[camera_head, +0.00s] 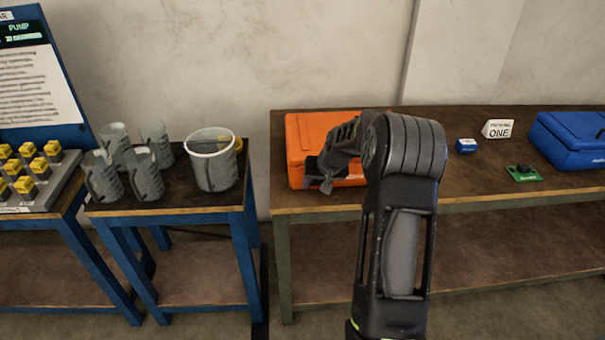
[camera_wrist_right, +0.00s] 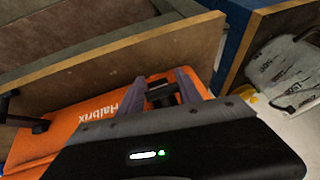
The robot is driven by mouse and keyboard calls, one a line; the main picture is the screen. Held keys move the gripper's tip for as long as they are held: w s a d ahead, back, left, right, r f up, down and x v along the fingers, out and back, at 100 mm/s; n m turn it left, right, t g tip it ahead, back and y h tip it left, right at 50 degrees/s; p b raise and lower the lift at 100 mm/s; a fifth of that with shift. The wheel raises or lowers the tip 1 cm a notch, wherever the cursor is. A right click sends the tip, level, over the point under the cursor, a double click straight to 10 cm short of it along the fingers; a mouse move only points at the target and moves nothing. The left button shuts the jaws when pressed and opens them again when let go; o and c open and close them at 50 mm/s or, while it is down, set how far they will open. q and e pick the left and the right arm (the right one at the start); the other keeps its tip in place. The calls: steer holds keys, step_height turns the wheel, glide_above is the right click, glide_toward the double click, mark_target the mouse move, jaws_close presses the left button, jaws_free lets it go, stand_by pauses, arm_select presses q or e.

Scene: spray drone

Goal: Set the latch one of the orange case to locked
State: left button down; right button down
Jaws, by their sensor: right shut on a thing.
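The orange case (camera_head: 306,133) stands on the brown workbench, left of my right arm. It also shows in the right wrist view (camera_wrist_right: 62,146), with white lettering on its side. My right gripper (camera_head: 322,178) is at the front of the case, partly covering it. In the right wrist view, my right gripper (camera_wrist_right: 162,90) is shut on a dark latch (camera_wrist_right: 163,96), whose exact position is hard to tell. Another dark latch (camera_wrist_right: 40,127) shows farther left on the case and is untouched. My left gripper is not in view.
A blue case (camera_head: 575,140), a small blue box (camera_head: 466,146), a white sign (camera_head: 497,129) and a green board (camera_head: 523,173) are to the right on the workbench (camera_head: 460,187). A side table at left holds a bucket (camera_head: 211,165) and several grey jugs.

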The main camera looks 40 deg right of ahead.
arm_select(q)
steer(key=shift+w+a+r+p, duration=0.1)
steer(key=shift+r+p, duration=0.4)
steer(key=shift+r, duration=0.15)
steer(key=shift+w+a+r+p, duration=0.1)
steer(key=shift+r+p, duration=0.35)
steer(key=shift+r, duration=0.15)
arm_select(e)
steer(key=shift+w+d+r+g+y, duration=0.15)
steer(key=shift+d+r+g+y, duration=0.1)
steer(key=shift+r+g+y, duration=0.35)
steer(key=shift+f, duration=0.15)
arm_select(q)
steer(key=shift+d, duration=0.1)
arm_select(e)
steer(key=c, duration=1)
jaws_free()
steer(key=shift+f, duration=0.1)
arm_select(q)
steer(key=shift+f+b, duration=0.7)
steer(key=shift+b, duration=0.1)
arm_select(e)
steer(key=shift+v, duration=3.95)
steer(key=shift+f, duration=0.1)
